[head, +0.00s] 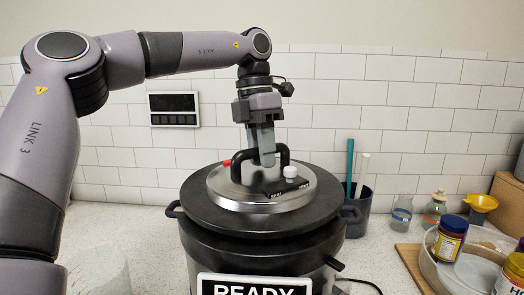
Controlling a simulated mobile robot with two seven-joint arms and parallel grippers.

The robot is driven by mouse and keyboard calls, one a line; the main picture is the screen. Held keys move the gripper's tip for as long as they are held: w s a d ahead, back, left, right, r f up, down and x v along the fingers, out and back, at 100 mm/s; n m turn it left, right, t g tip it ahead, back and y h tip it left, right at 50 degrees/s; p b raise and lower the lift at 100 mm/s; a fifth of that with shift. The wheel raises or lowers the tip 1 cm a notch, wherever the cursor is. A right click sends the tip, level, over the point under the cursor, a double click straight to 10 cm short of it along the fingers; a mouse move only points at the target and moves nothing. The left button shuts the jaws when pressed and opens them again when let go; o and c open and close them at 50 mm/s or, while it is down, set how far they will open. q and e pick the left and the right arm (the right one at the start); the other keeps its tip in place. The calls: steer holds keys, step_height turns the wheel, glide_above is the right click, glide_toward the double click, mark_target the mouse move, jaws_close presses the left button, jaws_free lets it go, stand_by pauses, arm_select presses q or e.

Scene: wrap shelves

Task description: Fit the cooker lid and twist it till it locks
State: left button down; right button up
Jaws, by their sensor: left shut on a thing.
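The cooker (215,262) is a large dark pot on the counter, with a panel reading "READY" (253,287) on its front. The round lid (225,193), with a brushed steel top, lies level over the cooker's mouth. I cannot tell whether it is locked. On it are a black arched handle (238,168), a white knob (290,172) and a small red piece (227,163). My left gripper (266,158) points down from above and is shut on the handle, its fingers hiding the handle's middle. My right gripper is not in view.
A dark cup (358,214) with utensils stands right of the cooker. Beyond it are glass bottles (402,214), a yellow funnel (481,204) and a clear bin (462,270) with jars. A wall panel (174,108) hangs behind. The speckled counter left of the cooker (130,225) is mostly clear.

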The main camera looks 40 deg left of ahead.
arm_select(q)
steer(key=shift+r+p, duration=0.3)
steer(key=shift+p, duration=0.05)
stand_by(0.3)
steer(key=shift+f, duration=1.1)
stand_by(2.6)
steer(key=shift+m, duration=0.3)
steer(key=m, duration=0.3)
steer(key=shift+w+g, duration=0.1)
steer(key=shift+g, duration=0.2)
steer(key=shift+m+g+y, duration=0.3)
steer(key=shift+m, duration=1.4)
